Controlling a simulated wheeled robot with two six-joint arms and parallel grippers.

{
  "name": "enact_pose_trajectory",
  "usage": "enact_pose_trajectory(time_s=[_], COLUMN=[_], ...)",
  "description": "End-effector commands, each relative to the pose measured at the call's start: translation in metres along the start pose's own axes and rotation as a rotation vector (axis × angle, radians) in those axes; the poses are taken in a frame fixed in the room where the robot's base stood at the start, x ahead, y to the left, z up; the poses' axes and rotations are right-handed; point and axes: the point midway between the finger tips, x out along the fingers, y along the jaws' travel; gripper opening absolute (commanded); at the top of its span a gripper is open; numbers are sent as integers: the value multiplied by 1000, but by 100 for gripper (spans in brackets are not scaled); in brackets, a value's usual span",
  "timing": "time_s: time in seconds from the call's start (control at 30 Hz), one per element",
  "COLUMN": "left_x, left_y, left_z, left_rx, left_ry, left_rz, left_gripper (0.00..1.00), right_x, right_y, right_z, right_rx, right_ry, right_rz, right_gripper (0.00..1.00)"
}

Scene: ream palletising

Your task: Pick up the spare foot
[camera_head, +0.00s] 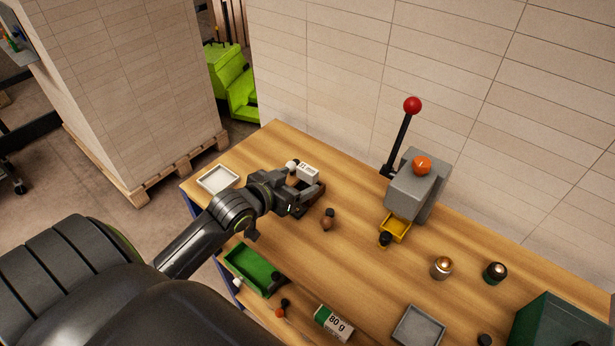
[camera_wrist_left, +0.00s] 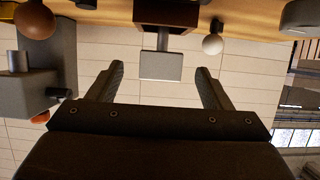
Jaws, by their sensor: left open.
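In the left wrist view, which shows the table at the top, a grey rectangular plate on a short stem (camera_wrist_left: 160,66) sticks out of a dark brown block (camera_wrist_left: 165,13). I take this plate and stem for the spare foot. My left gripper (camera_head: 309,190) is open and empty over the far left part of the table. In the wrist view the open fingers (camera_wrist_left: 159,72) lie on either side of the plate in the picture; I cannot tell how far beyond them it is. In the head view my gripper largely hides this spot. My right gripper is not in view.
A grey press (camera_head: 415,190) with a red-knobbed lever stands to the right. A brown-knobbed piece (camera_head: 327,219) stands near my gripper. A white tray (camera_head: 218,180), green tray (camera_head: 246,268), grey tray (camera_head: 419,328) and 80 g box (camera_head: 333,322) lie around. The table's middle is mostly clear.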

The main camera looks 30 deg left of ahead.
Motion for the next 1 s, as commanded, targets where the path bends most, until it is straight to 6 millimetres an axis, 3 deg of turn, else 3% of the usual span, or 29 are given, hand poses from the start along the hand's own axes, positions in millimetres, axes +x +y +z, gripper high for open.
enact_pose_trajectory(time_s=[0.43, 0.77, 1.0], left_x=[46, 52, 52], left_y=[-1, -1, -2], left_z=[-4, -3, -3], left_rx=[-2, 0, 0], left_ry=[2, 1, 1], left_rz=[0, 0, 0], left_gripper=[73, 73, 45], right_x=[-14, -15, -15], right_y=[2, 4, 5], right_z=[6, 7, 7], right_rx=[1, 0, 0], right_ry=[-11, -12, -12], right_rz=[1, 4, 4], right_gripper=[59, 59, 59])
